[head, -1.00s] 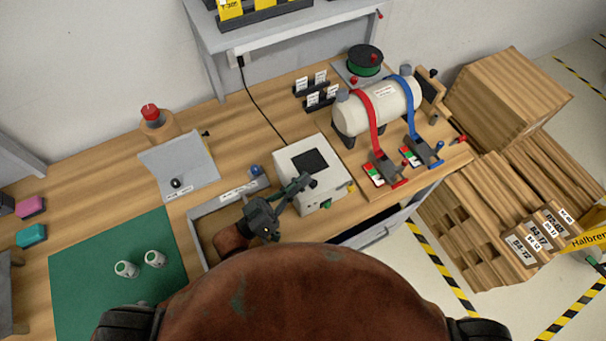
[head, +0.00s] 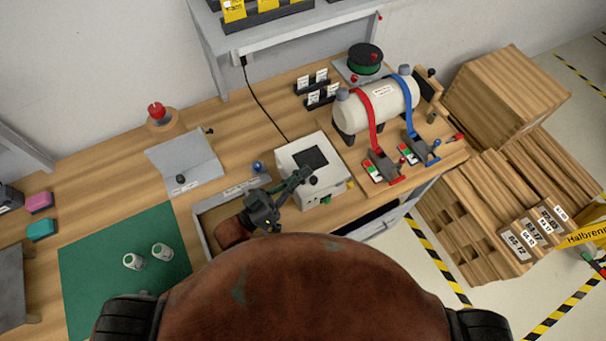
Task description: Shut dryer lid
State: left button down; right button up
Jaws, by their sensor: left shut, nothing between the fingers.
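The dryer appears to be the white box (head: 326,168) with a dark square window (head: 311,158) on top, standing on the bench in the middle of the head view. Its lid looks flat or nearly flat over the body; I cannot tell whether a small gap remains. My left gripper (head: 302,173) is shut with nothing in it. Its fingertips are over the near left part of the lid, close to the window; contact is unclear. The gripper hides part of the box's near left edge. My right gripper is not in view.
A white tank (head: 352,112) with red and blue straps stands right of the box. An open drawer-like recess (head: 207,222) lies below my left gripper. A green mat (head: 85,262) with two small white jars is at left. A grey sloped panel (head: 187,160) stands behind.

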pick_arm(q)
jog(key=w+a+b+v, duration=0.1)
jog(key=b+v, duration=0.1)
jog(key=v, duration=0.7)
jog(key=shift+s+a, duration=0.15)
jog(key=shift+a, duration=0.15)
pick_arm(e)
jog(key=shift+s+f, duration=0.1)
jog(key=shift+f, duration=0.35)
pick_arm(q)
jog(key=shift+d, duration=0.1)
